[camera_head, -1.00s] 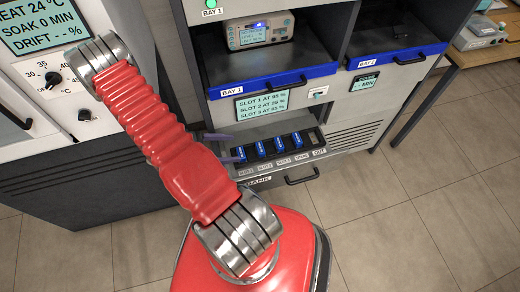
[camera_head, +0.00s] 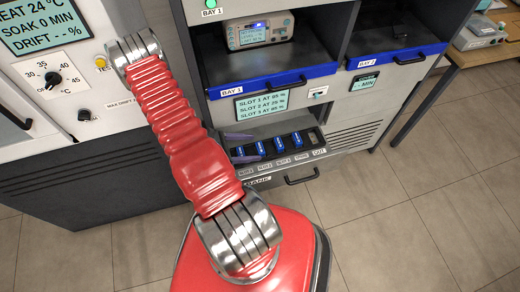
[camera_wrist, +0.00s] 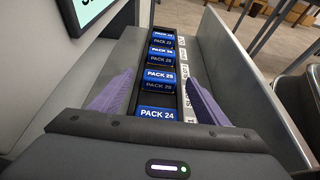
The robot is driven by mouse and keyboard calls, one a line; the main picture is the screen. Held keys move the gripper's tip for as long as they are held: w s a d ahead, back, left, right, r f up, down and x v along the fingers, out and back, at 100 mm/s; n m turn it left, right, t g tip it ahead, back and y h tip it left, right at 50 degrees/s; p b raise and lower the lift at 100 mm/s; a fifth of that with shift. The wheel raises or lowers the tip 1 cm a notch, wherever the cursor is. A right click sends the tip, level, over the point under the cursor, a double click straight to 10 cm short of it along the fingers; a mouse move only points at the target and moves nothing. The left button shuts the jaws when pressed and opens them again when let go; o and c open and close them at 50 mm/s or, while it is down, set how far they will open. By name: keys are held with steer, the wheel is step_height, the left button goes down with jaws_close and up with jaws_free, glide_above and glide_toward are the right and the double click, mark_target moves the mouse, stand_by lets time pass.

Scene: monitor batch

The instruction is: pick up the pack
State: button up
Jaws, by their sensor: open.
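Several blue packs stand in a row of slots in the open bank drawer, under the bays. In the head view I see blue packs (camera_head: 279,145) in the row, the leftmost partly behind a finger. In the wrist view the nearest pack, marked PACK 24 (camera_wrist: 157,113), shows low between my finger bases. Another blue pack (camera_wrist: 159,76) lies beyond it, between the fingertips in the picture, with more packs behind. My gripper (camera_wrist: 158,80) is open, its two purple fingers either side of the row, with nothing held. I cannot tell its height above the packs.
The drawer (camera_wrist: 235,75) has a raised side wall to the right of the fingers. A slot display (camera_head: 262,103) and the blue-edged bay shelf (camera_head: 272,84) are above the drawer. A white cabinet with dials (camera_head: 50,78) stands left. The tiled floor at right is clear.

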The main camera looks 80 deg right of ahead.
mark_target(262, 147)
steer(key=shift+x, duration=2.6)
steer(key=shift+c, duration=0.2)
steer(key=c, duration=1.2)
steer(key=shift+o, duration=0.2)
steer(key=shift+r, duration=0.2)
step_height(262, 147, up, 7)
steer(key=shift+f, duration=0.1)
steer(key=w+a, duration=0.4)
steer(key=w, duration=0.3)
steer(key=w+a, duration=0.5)
steer(key=w, duration=0.3)
steer(key=shift+w, duration=0.25)
steer(key=shift+a, duration=0.15)
